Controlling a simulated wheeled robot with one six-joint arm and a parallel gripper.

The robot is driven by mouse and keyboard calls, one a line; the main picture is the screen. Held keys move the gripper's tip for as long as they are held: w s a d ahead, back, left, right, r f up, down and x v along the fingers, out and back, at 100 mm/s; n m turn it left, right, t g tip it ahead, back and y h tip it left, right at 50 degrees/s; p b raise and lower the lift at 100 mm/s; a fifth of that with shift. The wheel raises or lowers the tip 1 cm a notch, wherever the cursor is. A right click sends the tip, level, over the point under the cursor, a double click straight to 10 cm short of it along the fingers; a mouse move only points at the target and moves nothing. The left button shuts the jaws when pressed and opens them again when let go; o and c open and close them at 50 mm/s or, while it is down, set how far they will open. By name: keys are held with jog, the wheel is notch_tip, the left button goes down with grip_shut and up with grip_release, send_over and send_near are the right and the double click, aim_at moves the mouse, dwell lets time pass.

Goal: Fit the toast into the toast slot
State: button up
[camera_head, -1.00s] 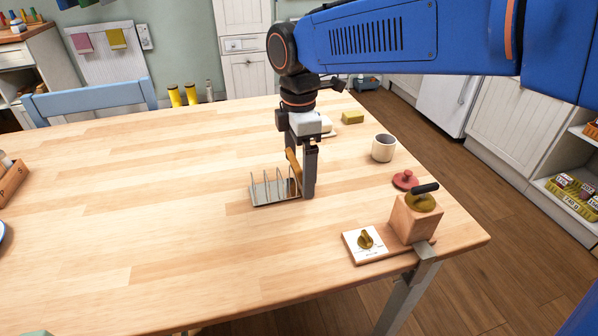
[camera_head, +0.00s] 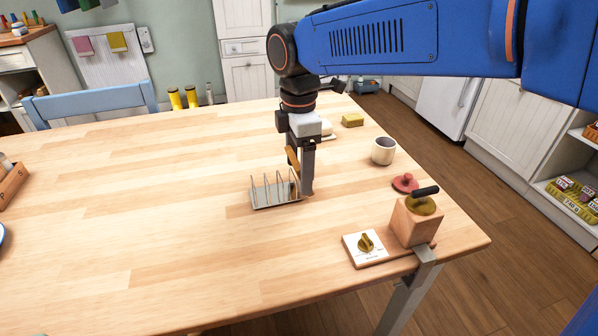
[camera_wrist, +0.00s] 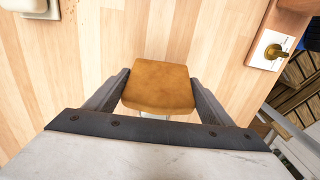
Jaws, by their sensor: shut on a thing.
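The toast (camera_wrist: 161,87) is a golden-brown slice held between the two fingers of my gripper (camera_wrist: 162,92) in the wrist view. In the head view my gripper (camera_head: 301,170) points down at the right end of the metal toast rack (camera_head: 272,191), and only a narrow brown strip of the toast (camera_head: 293,158) shows beside the finger. The rack has several upright wire dividers. The toast is above or at the rack's right end; whether its lower edge is between dividers is hidden. In the wrist view the toast covers nearly all of the rack.
A wooden block with a black handle (camera_head: 417,219) and a dial plate (camera_head: 365,248) sit at the front right edge.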

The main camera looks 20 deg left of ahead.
notch_tip(320, 180, up, 8)
jog(key=shift+s+a+r+g+y, duration=0.2)
jog(key=shift+s+r+g+y, duration=0.1)
jog(key=shift+g+y, duration=0.15)
jog(key=shift+s+a+r+g+y, duration=0.2)
jog(key=shift+a+g+y, duration=0.15)
jog(key=shift+y, duration=0.25)
jog(key=shift+s+a+r+g+y, duration=0.2)
jog(key=shift+a+y, duration=0.25)
jog(key=shift+y, duration=0.1)
jog(key=shift+a+f, duration=0.1)
jog(key=shift+f, duration=4.8)
jog(key=shift+f, duration=0.15)
jog(key=o, duration=0.7)
jog(key=shift+c, duration=0.2)
jog(key=v, duration=1.2)
